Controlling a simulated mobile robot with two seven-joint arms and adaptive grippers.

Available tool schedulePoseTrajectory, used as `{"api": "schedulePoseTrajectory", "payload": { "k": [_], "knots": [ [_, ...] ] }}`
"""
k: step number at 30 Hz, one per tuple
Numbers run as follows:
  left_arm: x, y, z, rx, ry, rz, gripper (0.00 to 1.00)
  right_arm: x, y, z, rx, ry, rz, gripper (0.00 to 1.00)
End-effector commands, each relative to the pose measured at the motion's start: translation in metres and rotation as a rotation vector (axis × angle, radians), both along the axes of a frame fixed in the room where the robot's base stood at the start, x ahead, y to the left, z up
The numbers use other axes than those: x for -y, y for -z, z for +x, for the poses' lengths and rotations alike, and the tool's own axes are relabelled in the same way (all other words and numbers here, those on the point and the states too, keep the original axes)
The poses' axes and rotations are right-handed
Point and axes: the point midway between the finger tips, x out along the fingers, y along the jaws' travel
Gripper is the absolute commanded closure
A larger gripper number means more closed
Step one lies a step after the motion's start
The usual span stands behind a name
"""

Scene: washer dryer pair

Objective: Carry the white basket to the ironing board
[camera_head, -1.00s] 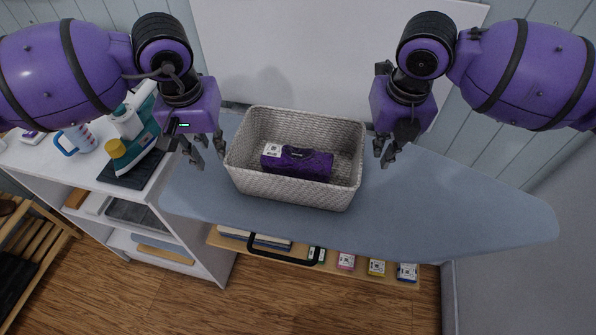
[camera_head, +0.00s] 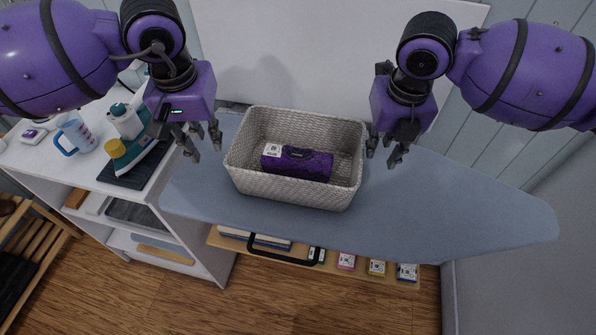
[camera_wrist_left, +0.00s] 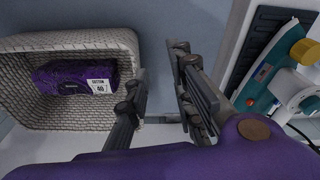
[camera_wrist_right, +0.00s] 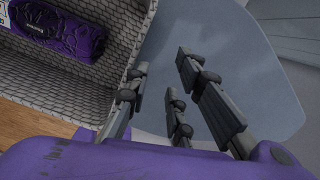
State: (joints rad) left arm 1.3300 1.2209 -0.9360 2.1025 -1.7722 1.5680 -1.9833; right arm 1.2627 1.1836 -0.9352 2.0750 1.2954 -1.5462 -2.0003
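The white woven basket (camera_head: 290,190) stands upright on the blue-grey ironing board (camera_head: 440,210), near its left part. A dark purple packet with a white label (camera_head: 305,164) lies inside it. My left gripper (camera_head: 204,145) is open and empty, just left of the basket and apart from it; the left wrist view shows the basket (camera_wrist_left: 40,115) beside the spread fingers (camera_wrist_left: 163,100). My right gripper (camera_head: 383,156) is open and empty, just right of the basket; in the right wrist view the basket wall (camera_wrist_right: 122,40) is beside its spread fingers (camera_wrist_right: 175,100).
A white shelf unit (camera_head: 85,165) at the left holds a teal iron (camera_head: 135,135) on a dark pad and a measuring cup (camera_head: 75,137). A wooden shelf with small boxes (camera_head: 376,268) is below the board. The board's right end is clear.

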Motion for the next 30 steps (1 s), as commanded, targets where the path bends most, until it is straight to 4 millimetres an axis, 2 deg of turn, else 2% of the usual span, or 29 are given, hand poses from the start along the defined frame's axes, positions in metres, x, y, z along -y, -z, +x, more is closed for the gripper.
{"api": "schedulePoseTrajectory", "payload": {
  "k": [3,9,12,17,20,30],
  "knots": [
    [0.000,-0.029,-0.002,0.006,-0.001,0.000,0.78,0.000,0.000,0.000,0.000,0.000,0.000,0.79],
    [0.000,-0.066,-0.008,0.003,-0.001,0.000,0.78,0.000,0.000,0.000,0.000,0.000,0.000,0.79],
    [0.000,-0.078,-0.010,0.002,-0.001,0.000,0.78,0.000,0.000,0.000,0.000,0.000,0.000,0.79],
    [-0.001,-0.087,-0.011,0.001,-0.001,0.001,0.78,0.000,-0.004,0.000,0.001,0.000,0.000,0.79],
    [-0.001,-0.088,-0.012,0.000,-0.001,0.001,0.78,0.000,-0.015,-0.001,0.004,0.000,0.001,0.79],
    [0.000,-0.087,-0.012,0.000,-0.001,0.001,0.78,0.000,-0.085,-0.010,0.005,0.000,0.000,0.79]
  ]
}}
